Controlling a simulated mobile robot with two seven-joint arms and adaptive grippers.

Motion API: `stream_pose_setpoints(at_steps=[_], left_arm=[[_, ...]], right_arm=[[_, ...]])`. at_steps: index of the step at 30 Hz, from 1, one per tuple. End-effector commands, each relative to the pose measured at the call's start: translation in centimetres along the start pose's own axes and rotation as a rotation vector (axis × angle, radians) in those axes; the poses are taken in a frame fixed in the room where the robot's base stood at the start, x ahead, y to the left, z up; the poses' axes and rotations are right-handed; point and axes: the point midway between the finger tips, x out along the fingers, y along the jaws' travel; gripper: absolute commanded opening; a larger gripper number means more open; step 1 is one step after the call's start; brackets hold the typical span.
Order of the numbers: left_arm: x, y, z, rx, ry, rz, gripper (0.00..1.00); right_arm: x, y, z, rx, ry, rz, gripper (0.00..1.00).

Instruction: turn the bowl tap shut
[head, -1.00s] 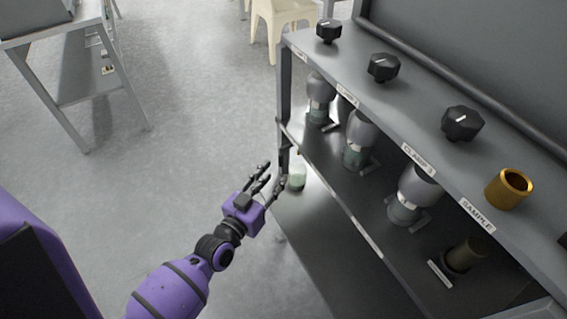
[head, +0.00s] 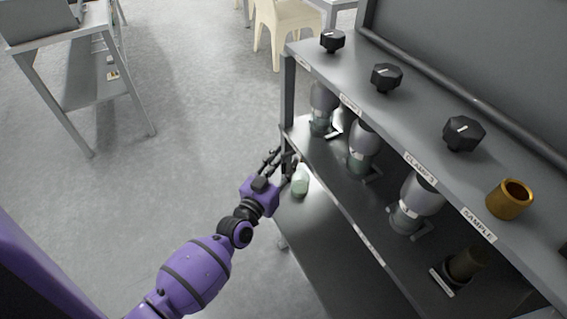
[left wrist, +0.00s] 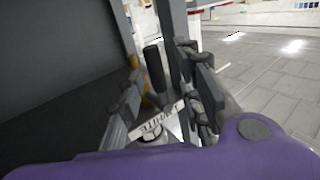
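My left gripper (head: 276,163) is at the near left end of the rack, beside its corner post and the pale green bottle. In the left wrist view its fingers (left wrist: 165,100) stand apart with nothing clasped. A dark upright rounded bar (left wrist: 154,66) shows beyond and between the fingers, with a small yellow part beside it. I cannot tell for certain whether this bar is the bowl tap's handle. A white label (left wrist: 150,129) and a pale round part show lower between the fingers. My right gripper is in neither view.
The grey rack (head: 345,190) carries several black knobs, such as the nearest one (head: 464,133), and a brass cup (head: 509,199) on top. Grey-and-glass vessels stand below. The pale green bottle (head: 300,181) is close to my left fingers. Open floor (head: 190,110) lies left.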

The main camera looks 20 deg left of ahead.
Motion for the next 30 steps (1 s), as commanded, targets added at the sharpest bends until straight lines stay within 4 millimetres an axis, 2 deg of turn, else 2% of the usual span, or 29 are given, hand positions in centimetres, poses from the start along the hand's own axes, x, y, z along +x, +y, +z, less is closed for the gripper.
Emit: stream_pose_setpoints(at_steps=[2, 9, 22, 30], left_arm=[[0.0, 0.0, 0.0, 0.000, 0.000, 0.000, 0.30], [0.0, 0.0, 0.0, 0.000, 0.000, 0.001, 0.00], [0.0, 0.0, -0.1, -0.008, -0.005, 0.000, 0.00], [0.5, 0.3, -0.6, -0.095, -0.060, 0.000, 0.00]], right_arm=[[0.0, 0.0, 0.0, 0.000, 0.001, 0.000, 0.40], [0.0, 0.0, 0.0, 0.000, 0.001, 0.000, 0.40], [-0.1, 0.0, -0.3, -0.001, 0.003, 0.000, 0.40], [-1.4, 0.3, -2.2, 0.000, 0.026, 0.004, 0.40]])
